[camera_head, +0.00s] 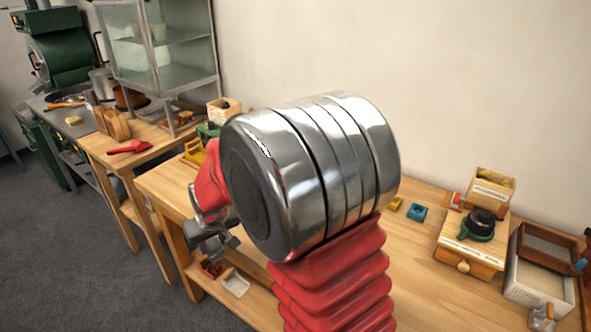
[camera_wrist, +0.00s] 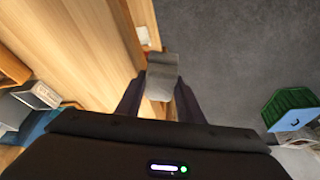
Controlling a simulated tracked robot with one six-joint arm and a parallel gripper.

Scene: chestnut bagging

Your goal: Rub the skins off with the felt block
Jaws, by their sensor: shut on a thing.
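My gripper (camera_wrist: 161,88) is shut on a grey block (camera_wrist: 162,66), which looks like the felt block. The block sticks out beyond the fingertips, over the bench's front edge and the dark floor in the wrist view. In the head view my gripper (camera_head: 214,243) is small and dark, at the bench's left front edge, partly behind my own arm. The block cannot be made out clearly there. Small reddish-brown pieces (camera_head: 211,268), perhaps chestnuts, lie low beside a white tray (camera_head: 236,284). My arm hides much of the bench middle.
The wooden bench (camera_head: 440,285) holds a wooden box with a dark knob (camera_head: 470,257), a small crate (camera_head: 491,188) and a teal block (camera_head: 417,212) on the right. A side table (camera_head: 150,150) carries a red scoop (camera_head: 129,147). Open floor lies in front.

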